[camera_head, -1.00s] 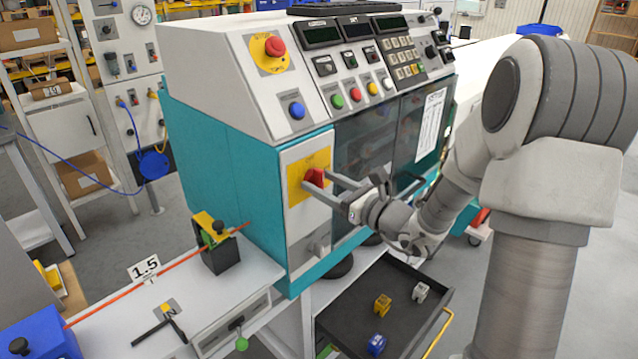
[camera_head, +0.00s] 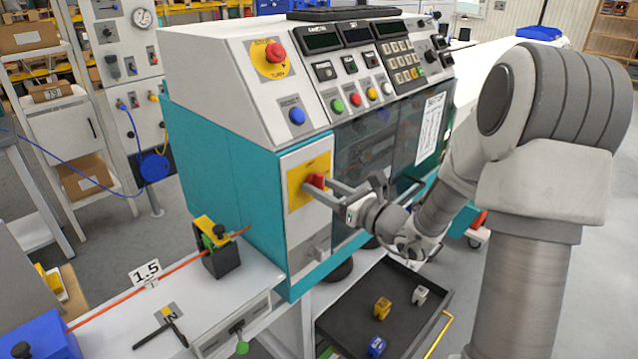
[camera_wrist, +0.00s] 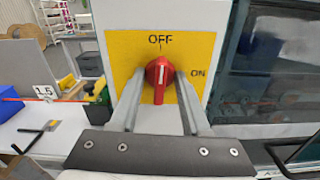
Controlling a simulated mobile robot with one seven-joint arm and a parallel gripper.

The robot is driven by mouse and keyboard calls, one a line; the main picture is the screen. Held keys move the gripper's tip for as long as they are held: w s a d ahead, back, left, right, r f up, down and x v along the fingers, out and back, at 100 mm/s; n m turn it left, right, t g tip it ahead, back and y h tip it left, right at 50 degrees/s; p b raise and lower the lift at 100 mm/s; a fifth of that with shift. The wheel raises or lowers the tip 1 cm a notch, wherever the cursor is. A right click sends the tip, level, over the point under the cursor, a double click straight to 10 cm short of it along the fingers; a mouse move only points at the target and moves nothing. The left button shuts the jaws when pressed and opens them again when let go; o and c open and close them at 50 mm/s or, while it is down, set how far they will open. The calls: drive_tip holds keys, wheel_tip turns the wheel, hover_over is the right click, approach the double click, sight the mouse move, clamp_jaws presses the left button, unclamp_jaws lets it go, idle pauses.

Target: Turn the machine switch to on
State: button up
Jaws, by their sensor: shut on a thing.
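The machine switch is a red rotary knob (camera_head: 316,181) on a yellow plate (camera_head: 297,190) on the machine's white front panel. In the wrist view the red knob (camera_wrist: 158,72) sits between my gripper's two fingers, on the plate (camera_wrist: 122,48) marked OFF at the top and ON at the right. A white line on the knob points up, near OFF. My gripper (camera_head: 322,190) is shut on the knob, with a finger on either side; the fingers (camera_wrist: 159,88) show clearly in the wrist view.
A teal and white machine (camera_head: 210,160) carries several buttons and a red emergency stop (camera_head: 275,52) above the switch. A dark tray (camera_head: 345,315) with small coloured parts is below. A bench with an orange cable (camera_head: 110,302) stands at the left.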

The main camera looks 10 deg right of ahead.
drive_tip(key=shift+r+m+p, duration=0.1)
drive_tip(key=shift+m+p, duration=4.4)
drive_tip(key=shift+p, duration=0.3)
drive_tip(key=shift+m+p, duration=2.2)
drive_tip(key=shift+p, duration=0.1)
drive_tip(key=m, duration=0.2)
drive_tip(key=shift+m, duration=0.4)
drive_tip(key=o, duration=0.9)
drive_tip(key=shift+o, duration=0.2)
drive_tip(key=v, duration=0.8)
